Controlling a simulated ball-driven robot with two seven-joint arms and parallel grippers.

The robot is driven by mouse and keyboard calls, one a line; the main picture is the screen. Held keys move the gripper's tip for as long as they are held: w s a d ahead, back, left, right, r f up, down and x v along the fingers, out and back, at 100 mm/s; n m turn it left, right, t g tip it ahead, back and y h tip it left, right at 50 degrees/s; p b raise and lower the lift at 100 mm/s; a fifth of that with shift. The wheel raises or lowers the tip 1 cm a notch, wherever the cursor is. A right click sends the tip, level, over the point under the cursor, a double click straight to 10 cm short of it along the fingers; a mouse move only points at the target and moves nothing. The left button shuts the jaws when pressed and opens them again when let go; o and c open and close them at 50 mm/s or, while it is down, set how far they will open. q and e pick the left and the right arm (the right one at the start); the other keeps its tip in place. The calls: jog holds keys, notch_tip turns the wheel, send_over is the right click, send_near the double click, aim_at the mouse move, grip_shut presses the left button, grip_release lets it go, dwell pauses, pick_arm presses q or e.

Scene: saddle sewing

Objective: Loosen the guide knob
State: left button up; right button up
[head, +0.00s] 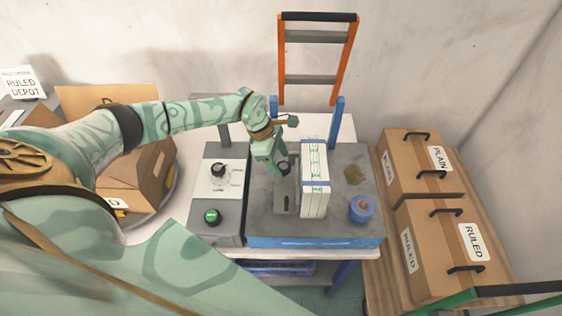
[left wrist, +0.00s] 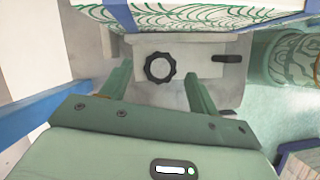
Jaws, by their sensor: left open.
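The guide knob (left wrist: 160,67), a black scalloped ring, sits on a pale plate in the left wrist view. In the head view a dark round knob (head: 284,168) shows beside the upright white block. My left gripper (head: 277,170) is over the grey machine bed, at the block's left side. In the left wrist view its two green fingers (left wrist: 160,82) are apart, one on each side below the knob, with nothing between them. I cannot tell whether they touch the knob. My right gripper is not in view.
The white block with blue bands (head: 314,195) stands on the bed (head: 260,212). A blue spool (head: 361,209) is right of it. A dial (head: 219,170) and green button (head: 211,216) are left. An orange-railed frame (head: 343,60) rises behind. Cartons (head: 425,265) stand on the right.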

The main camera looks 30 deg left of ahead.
pick_arm(q)
jog(key=shift+x, duration=0.8)
jog(key=c, duration=1)
jog(key=shift+r, duration=0.1)
